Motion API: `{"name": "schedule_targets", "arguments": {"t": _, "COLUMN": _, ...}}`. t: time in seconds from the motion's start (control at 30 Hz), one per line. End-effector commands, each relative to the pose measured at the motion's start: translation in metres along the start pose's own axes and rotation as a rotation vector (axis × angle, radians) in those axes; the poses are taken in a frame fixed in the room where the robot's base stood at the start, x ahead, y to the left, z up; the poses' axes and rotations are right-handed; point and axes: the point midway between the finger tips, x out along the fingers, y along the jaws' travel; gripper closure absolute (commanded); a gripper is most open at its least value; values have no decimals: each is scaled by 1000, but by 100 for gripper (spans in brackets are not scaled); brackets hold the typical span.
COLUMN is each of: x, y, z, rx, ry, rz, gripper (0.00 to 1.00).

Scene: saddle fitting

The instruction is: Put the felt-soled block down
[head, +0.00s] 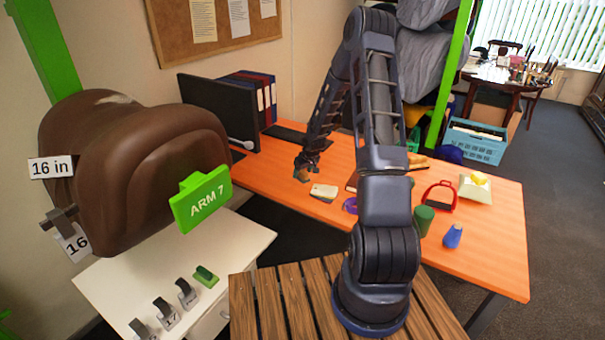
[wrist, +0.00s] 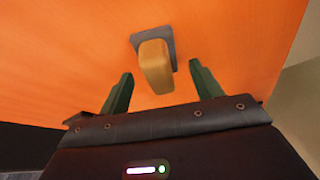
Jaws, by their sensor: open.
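The felt-soled block shows in the wrist view as a tan wooden handle (wrist: 154,65) on a flat grey sole (wrist: 169,43). It stands on the orange table, just beyond and between the fingertips of my gripper (wrist: 158,82). The two green fingers are spread apart, with a gap on each side of the block. In the head view my gripper (head: 309,165) is low over the far left part of the table. A small block (head: 301,176) is there under it, partly hidden by the fingers.
A pale flat item (head: 323,191) lies close to the right of my gripper on the orange table (head: 470,254). A monitor (head: 221,112) and binders (head: 250,92) stand behind. A purple ring (head: 350,205), red stirrup (head: 440,196) and green cylinder (head: 422,220) are further right.

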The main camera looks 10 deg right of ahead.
Motion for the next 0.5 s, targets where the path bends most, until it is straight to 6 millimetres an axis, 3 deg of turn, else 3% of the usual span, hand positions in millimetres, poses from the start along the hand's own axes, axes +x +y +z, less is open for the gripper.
{"name": "schedule_targets", "arguments": {"t": 0.5, "x": -86, "y": 1, "z": 0, "rx": 2, "ry": 3, "rz": 2, "gripper": 35}}
